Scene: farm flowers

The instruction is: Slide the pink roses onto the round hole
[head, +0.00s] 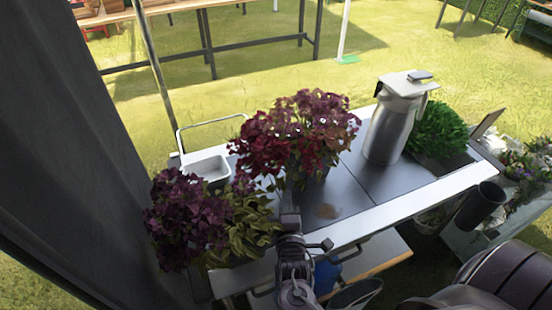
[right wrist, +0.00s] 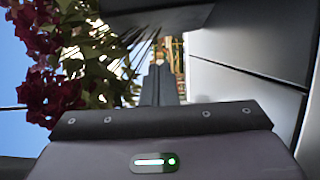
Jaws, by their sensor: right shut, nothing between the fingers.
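A bunch of dark pink-red flowers (head: 298,130), seemingly the roses, stands in a dark pot near the middle of the metal-edged table (head: 385,213). The flowers also fill the left of the right wrist view (right wrist: 45,75). My right gripper (head: 290,205) is shut and empty, at the near side of the pot, pointing toward it. Its closed fingers show in the right wrist view (right wrist: 158,85); whether they touch the pot cannot be told. A small brownish patch (head: 327,211) marks the tabletop right of the gripper. No round hole can be clearly made out. My left gripper is not in view.
Purple flowers with green leaves (head: 190,220) stand at the table's left end, near a white tray (head: 208,168). A metal jug (head: 392,125) and a green plant (head: 437,132) stand on the right. A dark cup (head: 480,205) is at the right edge. The tabletop between pot and jug is clear.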

